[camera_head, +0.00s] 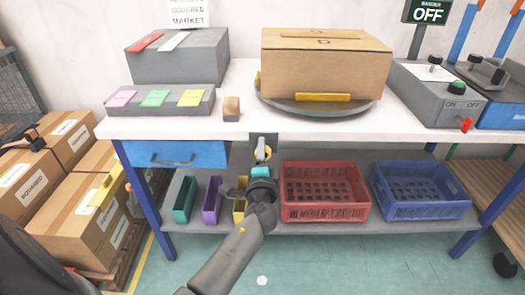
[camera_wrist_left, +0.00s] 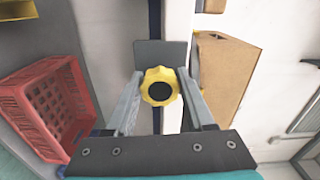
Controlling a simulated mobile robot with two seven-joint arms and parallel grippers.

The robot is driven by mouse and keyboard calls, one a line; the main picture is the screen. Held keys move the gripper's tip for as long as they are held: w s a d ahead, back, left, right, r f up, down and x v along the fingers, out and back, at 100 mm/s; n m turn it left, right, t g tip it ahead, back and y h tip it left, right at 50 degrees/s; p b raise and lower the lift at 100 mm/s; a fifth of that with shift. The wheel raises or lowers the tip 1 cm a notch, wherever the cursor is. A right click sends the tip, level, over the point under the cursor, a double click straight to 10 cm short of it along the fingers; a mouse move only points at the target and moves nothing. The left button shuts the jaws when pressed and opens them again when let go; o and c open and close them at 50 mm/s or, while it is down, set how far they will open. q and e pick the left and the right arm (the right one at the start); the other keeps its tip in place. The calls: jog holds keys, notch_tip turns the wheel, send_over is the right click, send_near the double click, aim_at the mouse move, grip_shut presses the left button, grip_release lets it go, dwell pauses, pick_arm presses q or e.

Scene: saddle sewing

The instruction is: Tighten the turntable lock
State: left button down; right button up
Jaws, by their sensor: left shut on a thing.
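The turntable lock is a yellow lobed knob with a black centre (camera_wrist_left: 160,87), set on a dark grey plate (camera_wrist_left: 160,56) at the table's front edge. In the head view the knob (camera_head: 267,152) shows small below the tabletop, partly hidden by my gripper. My left gripper (camera_head: 262,158) reaches up to it from below. In the left wrist view its two fingers (camera_wrist_left: 160,92) stand on either side of the knob, shut on it. The round grey turntable (camera_head: 325,108) sits on the table above, carrying a cardboard box (camera_head: 325,70). My right gripper is not in view.
A red crate (camera_head: 325,212) and a blue crate (camera_head: 425,212) stand on the lower shelf, right of my left arm. Small coloured bins (camera_head: 211,200) stand left of it. A blue drawer (camera_head: 175,155) hangs under the tabletop. A control box (camera_head: 440,95) is at right.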

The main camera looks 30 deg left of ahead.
pick_arm(q)
jog(key=shift+m+p, duration=0.5)
jog(key=shift+m, duration=1.3)
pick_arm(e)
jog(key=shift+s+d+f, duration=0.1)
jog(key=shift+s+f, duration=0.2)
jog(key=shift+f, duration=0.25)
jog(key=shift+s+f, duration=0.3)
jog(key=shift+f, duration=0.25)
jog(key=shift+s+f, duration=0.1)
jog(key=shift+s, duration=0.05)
pick_arm(q)
jog(key=shift+c, duration=1.3)
grip_release()
jog(key=shift+s, duration=0.1)
jog(key=shift+s+d, duration=0.25)
jog(key=p+v, duration=0.1)
jog(key=v, duration=1.3)
jog(key=shift+s+p, duration=0.3)
jog(key=shift+p, duration=0.1)
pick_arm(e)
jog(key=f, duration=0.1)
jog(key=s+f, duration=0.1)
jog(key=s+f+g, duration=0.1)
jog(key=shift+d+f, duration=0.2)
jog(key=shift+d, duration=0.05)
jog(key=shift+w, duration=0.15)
